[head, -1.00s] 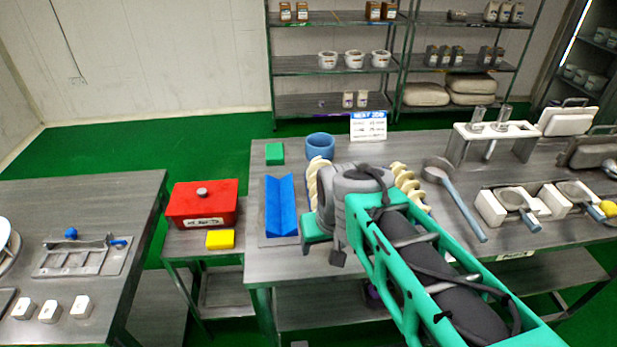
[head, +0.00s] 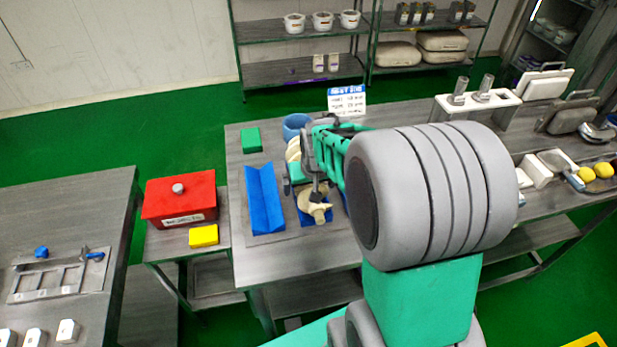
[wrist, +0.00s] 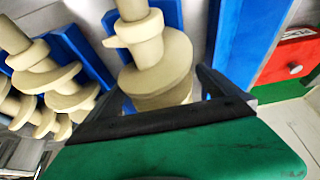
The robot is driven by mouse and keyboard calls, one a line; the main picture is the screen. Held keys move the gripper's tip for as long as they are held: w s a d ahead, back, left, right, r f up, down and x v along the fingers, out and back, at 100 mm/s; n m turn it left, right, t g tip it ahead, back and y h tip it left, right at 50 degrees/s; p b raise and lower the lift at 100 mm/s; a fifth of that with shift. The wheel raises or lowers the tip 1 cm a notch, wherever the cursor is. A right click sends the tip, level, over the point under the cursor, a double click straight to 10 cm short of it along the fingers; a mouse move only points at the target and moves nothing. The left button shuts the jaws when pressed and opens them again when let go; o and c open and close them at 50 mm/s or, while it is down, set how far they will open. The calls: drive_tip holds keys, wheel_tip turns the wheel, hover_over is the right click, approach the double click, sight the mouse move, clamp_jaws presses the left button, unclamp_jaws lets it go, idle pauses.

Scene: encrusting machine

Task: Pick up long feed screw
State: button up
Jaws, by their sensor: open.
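Several cream feed screws with spiral flights lie on blue cradles. In the head view the end of a cream screw (head: 315,208) shows below my gripper, on a blue cradle (head: 322,219). My gripper (wrist: 158,84) is open. Its dark fingers stand to either side of the middle screw, and I cannot tell whether they touch it. Which screw is the long one is unclear, as my arm hides much of them.
An empty-looking blue V-shaped holder (head: 264,198) stands left of the screws. A blue ring (head: 296,126), a green block (head: 251,140) and a sign (head: 347,101) are behind. A red box (head: 180,198) and a yellow block (head: 204,236) are on the lower left table.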

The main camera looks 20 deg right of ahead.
drive_tip(key=shift+w+f, duration=0.2)
drive_tip(key=shift+f, duration=0.2)
drive_tip(key=shift+s, duration=0.1)
drive_tip(key=shift+c, duration=0.6)
drive_tip(key=c, duration=1.8)
drive_tip(key=shift+d+r, duration=0.1)
drive_tip(key=shift+c, duration=0.3)
